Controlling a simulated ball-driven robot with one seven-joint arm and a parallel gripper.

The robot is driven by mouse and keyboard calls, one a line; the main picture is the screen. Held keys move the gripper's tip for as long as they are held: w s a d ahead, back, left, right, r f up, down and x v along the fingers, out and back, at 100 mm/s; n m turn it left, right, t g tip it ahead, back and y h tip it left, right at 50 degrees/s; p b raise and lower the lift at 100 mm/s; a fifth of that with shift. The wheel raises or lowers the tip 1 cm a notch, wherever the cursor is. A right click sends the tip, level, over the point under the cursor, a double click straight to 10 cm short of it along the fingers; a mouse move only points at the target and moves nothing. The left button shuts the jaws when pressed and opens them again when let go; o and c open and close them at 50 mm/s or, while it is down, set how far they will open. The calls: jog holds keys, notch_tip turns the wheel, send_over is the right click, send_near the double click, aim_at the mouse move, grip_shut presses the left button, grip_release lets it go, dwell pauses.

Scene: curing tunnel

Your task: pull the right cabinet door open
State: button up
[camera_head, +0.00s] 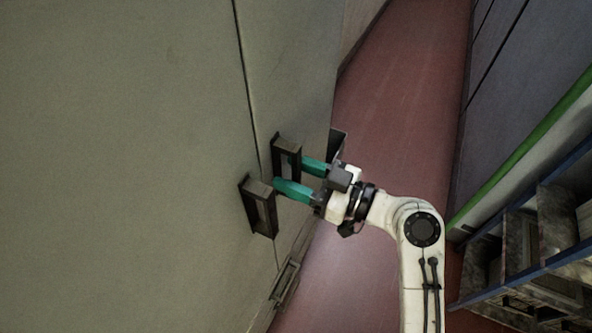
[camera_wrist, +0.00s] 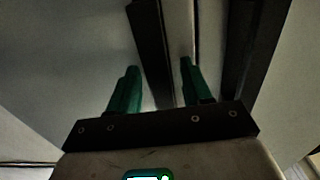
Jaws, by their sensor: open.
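A pale grey cabinet front fills the left of the head view, with a thin dark seam between its two doors. The right door (camera_head: 290,60) appears closed. Its dark handle (camera_head: 286,143) is a raised bar beside the seam. The left door's handle (camera_head: 262,210) stands across the seam. My gripper (camera_head: 288,172) is open at the doors, with green fingers. In the wrist view the right door's handle (camera_wrist: 150,45) lies between the fingers, and the left door's handle (camera_wrist: 252,50) is outside them. One finger sits between the two handles. Contact cannot be told.
A red floor aisle (camera_head: 400,100) runs along the cabinet's right side. A shelving rack (camera_head: 530,245) with a green edge stands at the right. A small dark fitting (camera_head: 286,280) is lower on the cabinet front.

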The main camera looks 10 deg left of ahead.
grip_shut()
dwell(0.4)
